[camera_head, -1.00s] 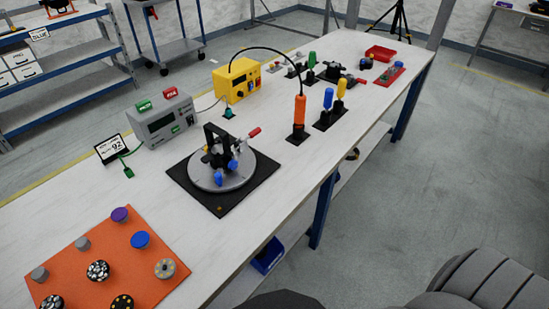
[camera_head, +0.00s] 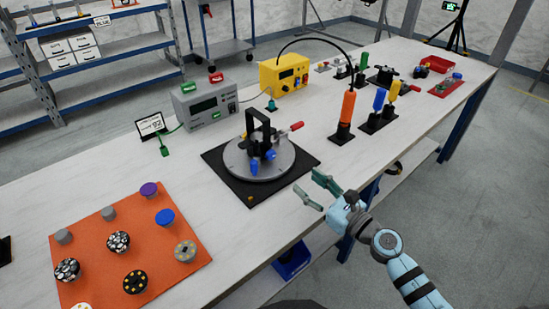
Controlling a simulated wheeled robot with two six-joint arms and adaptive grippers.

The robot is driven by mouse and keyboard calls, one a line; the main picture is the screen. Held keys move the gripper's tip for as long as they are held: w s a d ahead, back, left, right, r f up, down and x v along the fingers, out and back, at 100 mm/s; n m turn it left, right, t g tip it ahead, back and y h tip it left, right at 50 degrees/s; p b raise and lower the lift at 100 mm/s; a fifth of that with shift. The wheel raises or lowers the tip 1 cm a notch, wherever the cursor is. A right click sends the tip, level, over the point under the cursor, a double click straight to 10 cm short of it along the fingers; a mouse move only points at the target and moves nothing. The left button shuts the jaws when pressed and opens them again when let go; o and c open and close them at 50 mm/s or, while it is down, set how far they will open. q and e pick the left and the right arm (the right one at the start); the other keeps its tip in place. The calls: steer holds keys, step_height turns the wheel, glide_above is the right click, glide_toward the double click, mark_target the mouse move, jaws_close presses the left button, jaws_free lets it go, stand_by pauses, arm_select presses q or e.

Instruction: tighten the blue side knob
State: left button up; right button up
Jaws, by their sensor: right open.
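A black yoke-like fixture (camera_head: 259,133) stands on a round grey plate (camera_head: 235,165) over a black square mat (camera_head: 215,161). Two blue knob-like parts show low on its front: one blue knob (camera_head: 255,167) at left and another blue knob (camera_head: 270,154) at right. I cannot tell for sure which is the side knob. A red-tipped handle (camera_head: 297,126) sticks out to the right. My right gripper (camera_head: 308,182) is open and empty. It is right of the mat near the table's front edge, apart from the fixture, with fingers pointing left. My left gripper is not in view.
An orange board (camera_head: 200,258) with several knobs lies at the front left. A grey meter box (camera_head: 205,107) and a yellow box (camera_head: 285,75) stand behind the fixture. An orange-handled tool (camera_head: 346,108) and blue and yellow handled tools stand to the right.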

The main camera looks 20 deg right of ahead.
mark_target(273, 156)
steer(key=b+x, duration=0.1)
steer(key=x, duration=1.2)
steer(key=shift+f, duration=0.1)
steer(key=shift+w+a, duration=0.3)
steer(key=shift+w, duration=0.25)
steer(key=shift+c, duration=0.2)
jaws_close()
steer(key=shift+r+m+p, duration=0.25)
steer(key=shift+m+p, duration=0.15)
steer(key=shift+m, duration=0.1)
steer(key=shift+m+p, duration=0.3)
steer(key=shift+m, duration=0.5)
steer(key=shift+d+f, duration=0.1)
steer(key=shift+f, duration=0.05)
steer(key=shift+o, duration=0.2)
jaws_free()
